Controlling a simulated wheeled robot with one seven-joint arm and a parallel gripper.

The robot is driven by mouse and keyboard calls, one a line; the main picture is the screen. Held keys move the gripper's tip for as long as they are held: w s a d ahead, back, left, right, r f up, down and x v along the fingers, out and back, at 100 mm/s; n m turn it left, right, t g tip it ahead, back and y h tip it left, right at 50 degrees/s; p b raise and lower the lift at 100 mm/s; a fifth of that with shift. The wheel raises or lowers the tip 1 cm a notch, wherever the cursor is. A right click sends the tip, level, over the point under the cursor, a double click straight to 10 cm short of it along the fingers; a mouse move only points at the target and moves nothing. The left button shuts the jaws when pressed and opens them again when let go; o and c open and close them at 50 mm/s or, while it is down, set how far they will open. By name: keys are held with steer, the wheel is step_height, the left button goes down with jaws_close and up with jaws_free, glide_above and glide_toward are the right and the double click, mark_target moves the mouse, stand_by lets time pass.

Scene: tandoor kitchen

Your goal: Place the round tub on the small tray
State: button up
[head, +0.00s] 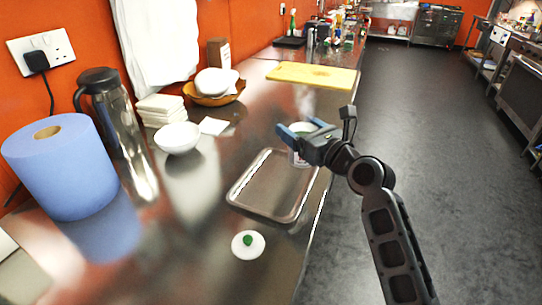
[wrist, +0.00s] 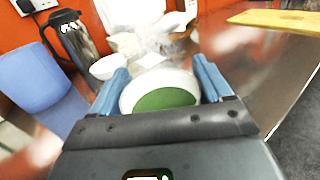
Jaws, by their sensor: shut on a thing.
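The round tub (head: 299,160) is white with green contents, and my gripper and arm partly hide it in the head view. In the wrist view the tub (wrist: 165,97) sits upright between the two blue fingers. My gripper (head: 290,130) is shut on it; the fingers also show in the wrist view (wrist: 162,76). The small tray (head: 258,210) is a shallow metal tray with a raised rim, lying flat on the steel counter and empty. The tub appears at the tray's far right corner; I cannot tell its height above the counter.
A white bowl (head: 178,138), a steel jug (head: 117,120) and a blue paper roll (head: 62,170) stand to the left. A yellow board (head: 312,75) lies behind. The counter's right edge runs close beside the tray.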

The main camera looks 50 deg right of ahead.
steer(key=shift+w+a+f+b, duration=0.2)
steer(key=shift+w+a+f, duration=0.55)
steer(key=shift+f, duration=0.5)
steer(key=shift+w+a+f+b, duration=0.2)
steer(key=shift+w+a+f, duration=0.2)
steer(key=shift+w+f, duration=0.7)
steer(key=shift+w+a+f+b, duration=0.2)
steer(key=shift+w+a+f, duration=0.45)
steer(key=shift+f, duration=0.8)
steer(key=shift+f, duration=0.15)
steer(key=o, duration=1.3)
steer(key=shift+s, duration=0.15)
steer(key=b+v, duration=0.1)
steer(key=v, duration=1)
steer(key=shift+s+a, duration=0.1)
steer(key=shift+s, duration=0.25)
